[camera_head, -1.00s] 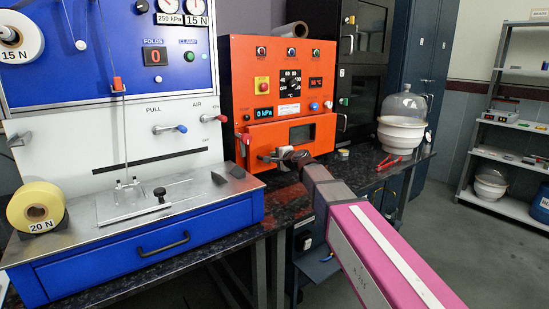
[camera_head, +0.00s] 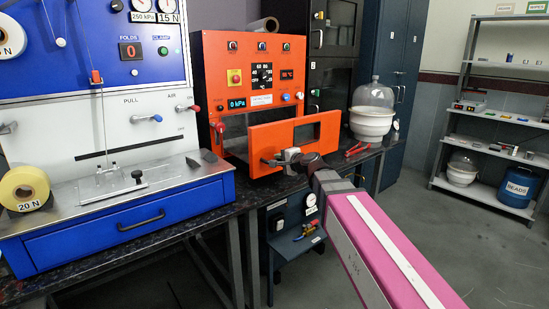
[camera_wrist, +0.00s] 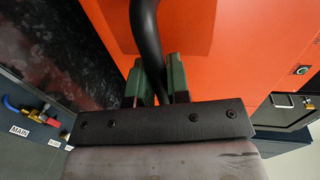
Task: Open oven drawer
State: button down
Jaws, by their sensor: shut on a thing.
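The orange oven (camera_head: 212,72) stands on the dark bench. Its orange front (camera_head: 258,139), with a rectangular window, stands out from the body at an angle, and a dark gap shows behind it. My gripper (camera_head: 276,162) is at the lower left of this front. In the wrist view my gripper (camera_wrist: 160,88) has its green fingers on both sides of a black curved bar handle (camera_wrist: 148,42) and is shut on it. The orange panel (camera_wrist: 222,45) fills the view behind the handle. The oven's inside is mostly hidden by the front.
A blue machine (camera_head: 130,215) with its own drawer stands at left. A glass-domed white vessel (camera_head: 371,122) and red-handled pliers (camera_head: 358,149) are on the bench right of the oven. The floor (camera_head: 450,245) at right is clear.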

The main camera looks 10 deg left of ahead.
jog(key=shift+s+d, duration=0.25)
jog(key=shift+d, duration=0.1)
jog(key=c, duration=1.1)
grip_release()
